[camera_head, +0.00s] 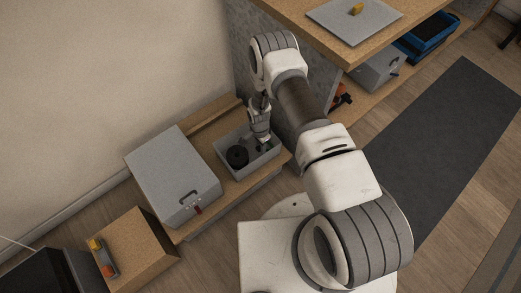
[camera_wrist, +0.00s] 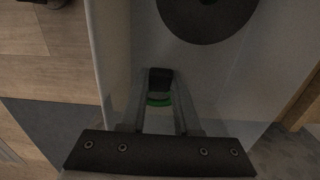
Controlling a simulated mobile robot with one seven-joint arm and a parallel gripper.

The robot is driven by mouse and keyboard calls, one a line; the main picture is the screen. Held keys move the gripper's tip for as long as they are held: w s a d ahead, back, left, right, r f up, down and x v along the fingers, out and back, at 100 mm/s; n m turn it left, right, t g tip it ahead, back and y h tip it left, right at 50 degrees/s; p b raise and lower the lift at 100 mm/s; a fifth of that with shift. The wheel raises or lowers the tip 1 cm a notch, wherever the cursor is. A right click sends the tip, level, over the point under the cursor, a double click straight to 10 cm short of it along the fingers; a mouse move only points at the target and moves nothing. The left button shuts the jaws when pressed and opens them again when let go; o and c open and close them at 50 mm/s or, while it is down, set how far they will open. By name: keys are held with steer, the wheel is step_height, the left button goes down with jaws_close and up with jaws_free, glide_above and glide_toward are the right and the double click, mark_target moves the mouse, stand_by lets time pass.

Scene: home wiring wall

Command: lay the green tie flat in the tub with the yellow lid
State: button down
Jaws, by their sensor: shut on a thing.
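The green tie (camera_wrist: 158,101) shows as a small green arc between my fingers in the wrist view; most of it is hidden. My gripper (camera_wrist: 160,88) is shut on it, with a small dark block at the fingertips. In the head view my gripper (camera_head: 263,146) points down inside an open grey tub (camera_head: 226,165), towards its right side. The tub's wall (camera_wrist: 113,60) shows at the left in the wrist view. I cannot tell whether the tie touches the tub floor.
A black round spool (camera_head: 238,156) lies in the tub, left of my gripper; it also shows in the wrist view (camera_wrist: 206,14). A closed grey box (camera_head: 170,165) with a dark handle stands left of the tub. A textured wall panel (camera_head: 275,95) rises just behind and right.

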steer(key=shift+f, duration=0.6)
steer(key=shift+f, duration=0.15)
steer(key=c, duration=0.6)
jaws_free()
